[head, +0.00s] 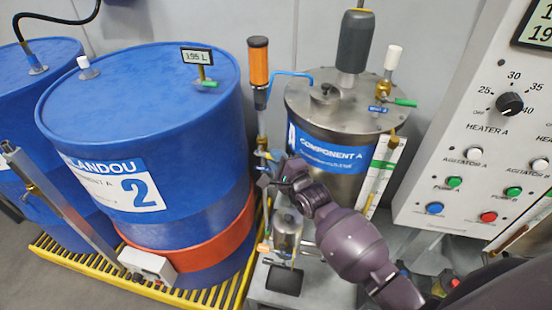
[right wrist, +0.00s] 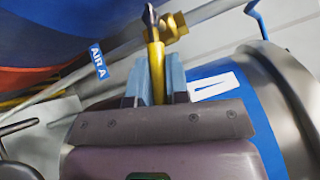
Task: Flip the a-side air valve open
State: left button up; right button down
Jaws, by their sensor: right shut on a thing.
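The a-side air valve shows in the right wrist view as a brass body (right wrist: 165,32) with a yellow lever (right wrist: 156,72). A blue AIR A tag (right wrist: 97,62) hangs beside it. The lever lies between the two blue-grey fingers of my right gripper (right wrist: 157,88), which is shut on it. In the head view my right gripper (head: 271,184) is at the thin pipework left of the steel Component A tank (head: 345,186), and the valve is mostly hidden there. My left gripper is not in view.
A blue drum marked 2 (head: 110,125) stands left of the gripper on a yellow grating (head: 75,262). An orange-topped column (head: 258,62) rises behind the gripper. A control panel (head: 455,130) with knob and buttons is at the right. Little free room surrounds the valve.

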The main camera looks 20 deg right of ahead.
jog(key=shift+a+f+m+t+b, duration=0.1)
jog(key=shift+f+m+t+b, duration=0.3)
jog(key=shift+f, duration=0.3)
pick_arm(q)
jog(key=b, duration=0.1)
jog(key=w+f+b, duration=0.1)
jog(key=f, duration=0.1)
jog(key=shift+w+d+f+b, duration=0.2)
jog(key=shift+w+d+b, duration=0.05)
jog(key=shift+b, duration=0.15)
pick_arm(e)
jog(key=shift+w+a+f+m+t, duration=0.1)
jog(key=shift+w+a+m+t, duration=0.05)
jog(key=shift+m+t, duration=0.75)
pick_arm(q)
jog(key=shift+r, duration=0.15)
pick_arm(e)
jog(key=c, duration=1.2)
grip_release()
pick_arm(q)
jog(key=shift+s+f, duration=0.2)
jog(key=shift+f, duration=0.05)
pick_arm(e)
jog(key=shift+o, duration=0.5)
